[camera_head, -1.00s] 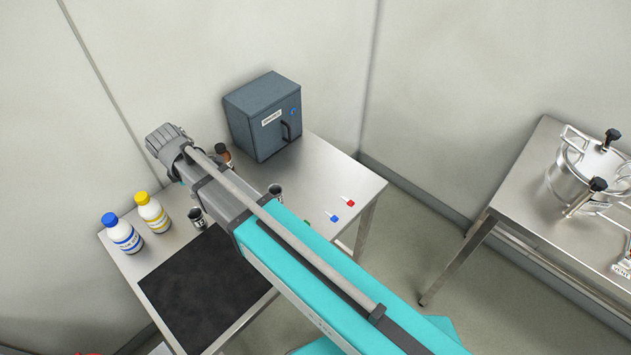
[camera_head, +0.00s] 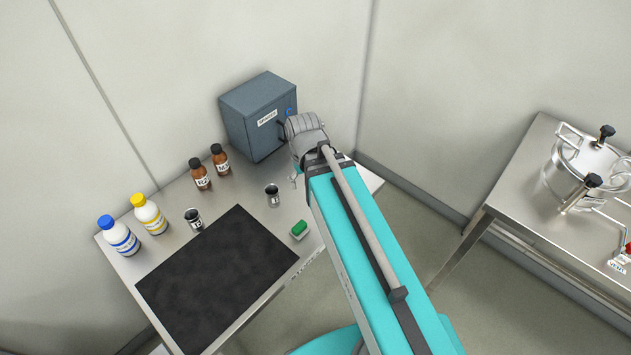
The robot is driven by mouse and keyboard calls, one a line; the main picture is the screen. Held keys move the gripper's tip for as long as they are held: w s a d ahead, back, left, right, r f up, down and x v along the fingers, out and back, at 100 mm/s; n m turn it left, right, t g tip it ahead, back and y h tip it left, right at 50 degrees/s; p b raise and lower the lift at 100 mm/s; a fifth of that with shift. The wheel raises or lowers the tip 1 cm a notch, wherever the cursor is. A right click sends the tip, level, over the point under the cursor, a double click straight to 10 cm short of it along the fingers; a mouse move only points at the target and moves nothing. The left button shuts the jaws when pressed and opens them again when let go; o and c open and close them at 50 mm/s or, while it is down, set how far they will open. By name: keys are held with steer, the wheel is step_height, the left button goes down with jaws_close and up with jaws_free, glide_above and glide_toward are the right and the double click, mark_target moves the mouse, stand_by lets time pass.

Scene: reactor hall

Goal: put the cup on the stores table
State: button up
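Two small metal cups stand upright on the steel table (camera_head: 172,247). One cup (camera_head: 193,218) is at the left by the black mat, and the other cup (camera_head: 272,194) is near the table's middle. I cannot tell which one the task means. My arm reaches over the table's right part, with its wrist in front of the grey cabinet. My gripper (camera_head: 295,180) is mostly hidden under the wrist; only a grey sliver shows, right of the middle cup. I cannot see its fingers or anything in them. I cannot tell which table is the stores table.
Two white bottles, blue-capped (camera_head: 120,236) and yellow-capped (camera_head: 150,215), and two brown bottles (camera_head: 201,175) stand along the back. The grey cabinet (camera_head: 255,115) is behind. A black mat (camera_head: 215,280) and green block (camera_head: 299,230) lie in front. A second table (camera_head: 508,190) holds a metal vessel (camera_head: 580,170).

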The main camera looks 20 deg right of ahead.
steer(key=shift+s+d+m, duration=0.3)
steer(key=shift+d+m, duration=0.1)
steer(key=shift+d, duration=0.2)
steer(key=shift+s+d+m, duration=0.3)
steer(key=shift+d+m, duration=0.1)
steer(key=shift+d, duration=0.15)
